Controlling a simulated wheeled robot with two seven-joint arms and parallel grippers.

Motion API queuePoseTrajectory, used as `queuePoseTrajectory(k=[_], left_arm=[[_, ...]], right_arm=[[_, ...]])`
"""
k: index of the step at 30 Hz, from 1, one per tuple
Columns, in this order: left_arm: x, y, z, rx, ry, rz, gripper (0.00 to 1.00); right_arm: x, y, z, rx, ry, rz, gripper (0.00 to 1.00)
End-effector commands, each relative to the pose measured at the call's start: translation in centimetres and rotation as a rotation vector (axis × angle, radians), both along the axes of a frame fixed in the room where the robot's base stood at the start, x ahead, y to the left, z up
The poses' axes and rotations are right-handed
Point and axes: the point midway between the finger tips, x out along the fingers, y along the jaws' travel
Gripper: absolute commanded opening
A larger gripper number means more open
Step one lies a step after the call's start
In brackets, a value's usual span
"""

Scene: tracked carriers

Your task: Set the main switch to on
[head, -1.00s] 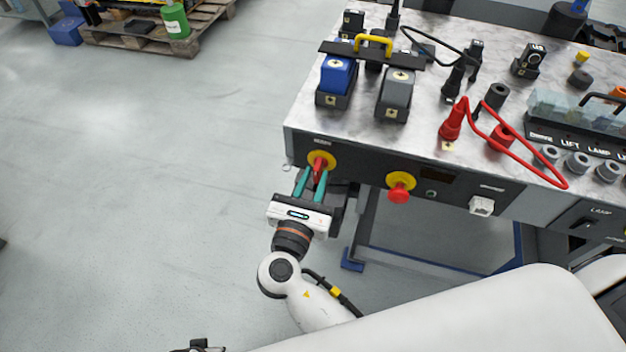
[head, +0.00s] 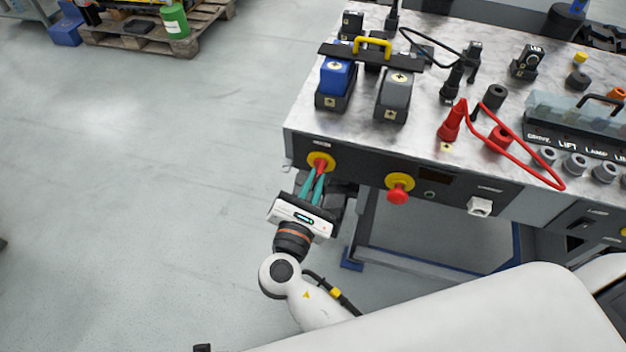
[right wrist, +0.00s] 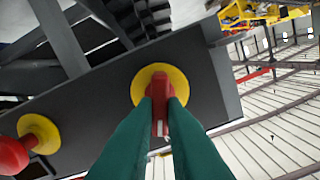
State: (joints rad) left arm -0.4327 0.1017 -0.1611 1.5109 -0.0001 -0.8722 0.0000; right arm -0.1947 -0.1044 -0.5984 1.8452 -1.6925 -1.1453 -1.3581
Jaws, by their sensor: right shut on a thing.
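The main switch (head: 320,163) is a red handle on a round yellow plate, at the left end of the bench's dark front panel. It also shows in the right wrist view (right wrist: 159,88), where the red handle stands roughly upright in the picture. My right gripper (head: 318,174) is at the switch, its green fingers closed on the red handle from both sides; the fingers also show in the right wrist view (right wrist: 160,108). The fingertips hide part of the handle. My left gripper cannot be made out in the head view; only a small dark part shows at the bottom edge.
A red mushroom button (head: 398,195) on a yellow plate sits on the panel right of the switch. A white socket (head: 480,206) is further right. The bench top (head: 300,112) carries blue and grey blocks and red and black leads.

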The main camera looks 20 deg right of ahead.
Motion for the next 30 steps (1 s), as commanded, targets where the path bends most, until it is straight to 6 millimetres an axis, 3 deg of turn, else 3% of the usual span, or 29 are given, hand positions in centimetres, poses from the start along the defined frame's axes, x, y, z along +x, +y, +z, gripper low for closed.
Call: queuePoseTrajectory(k=[7, 17, 30], left_arm=[[0.6, -0.2, 0.4, -0.002, -0.004, 0.000, 0.39], [2.1, -0.6, 4.3, -0.008, -0.030, 0.006, 0.39], [3.3, -0.5, 11.2, -0.009, -0.066, 0.012, 0.39]], right_arm=[[-0.1, -0.1, -0.3, 0.196, -0.129, -0.001, 0.00], [-0.1, -0.1, -0.5, 0.457, -0.306, -0.001, 0.00], [-0.2, -0.2, -0.6, 0.746, -0.501, -0.001, 0.00]])
